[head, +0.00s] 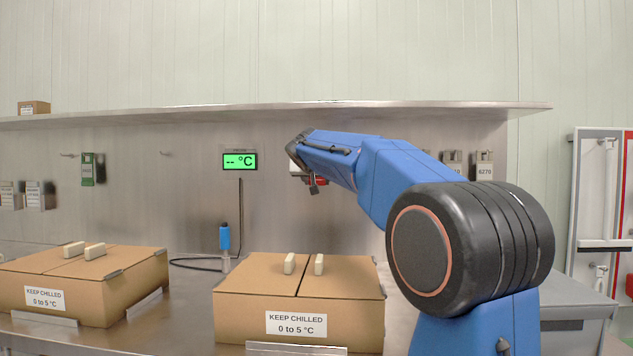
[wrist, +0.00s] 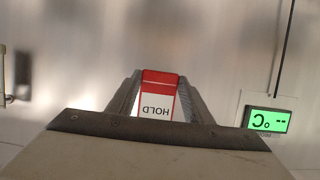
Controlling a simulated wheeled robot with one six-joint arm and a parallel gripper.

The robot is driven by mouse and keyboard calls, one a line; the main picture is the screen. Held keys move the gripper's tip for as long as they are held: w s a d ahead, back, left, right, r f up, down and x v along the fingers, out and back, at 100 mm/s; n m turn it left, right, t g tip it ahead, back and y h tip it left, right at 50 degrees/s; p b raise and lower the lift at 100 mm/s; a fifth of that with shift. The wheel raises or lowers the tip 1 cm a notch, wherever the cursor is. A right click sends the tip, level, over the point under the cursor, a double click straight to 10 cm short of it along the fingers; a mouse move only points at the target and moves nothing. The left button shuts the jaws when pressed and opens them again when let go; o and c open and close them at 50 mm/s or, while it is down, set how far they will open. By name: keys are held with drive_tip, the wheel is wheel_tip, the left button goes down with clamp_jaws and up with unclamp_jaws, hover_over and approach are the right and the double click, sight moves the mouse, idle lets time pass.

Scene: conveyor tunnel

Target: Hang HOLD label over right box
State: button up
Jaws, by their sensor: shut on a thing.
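My gripper (head: 314,184) is shut on the HOLD label (wrist: 158,92), a white card with a red top band. In the wrist view the label sits between the two grey fingers and its lettering is upside down. In the head view only a small red part of the label (head: 322,180) shows beside the gripper, in front of the steel back wall. The right box (head: 245,312) is a closed brown carton marked KEEP CHILLED, on the bench below the gripper. Any hook behind my arm above this box is hidden in the head view.
A green temperature display (head: 240,161) is on the wall left of the gripper. A probe with a blue handle (head: 224,237) stands between the right box and the left box (head: 85,312). A shelf (head: 270,112) runs above.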

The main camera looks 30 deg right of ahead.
drive_tip(key=shift+w, duration=0.1)
drive_tip(key=shift+w+d, duration=0.75)
drive_tip(key=shift+w, duration=0.3)
drive_tip(key=shift+w+d, duration=0.75)
drive_tip(key=shift+w, duration=0.3)
drive_tip(key=shift+f, duration=0.9)
idle(0.3)
drive_tip(key=o, duration=1.6)
drive_tip(key=v, duration=1.7)
drive_tip(key=shift+s, duration=0.15)
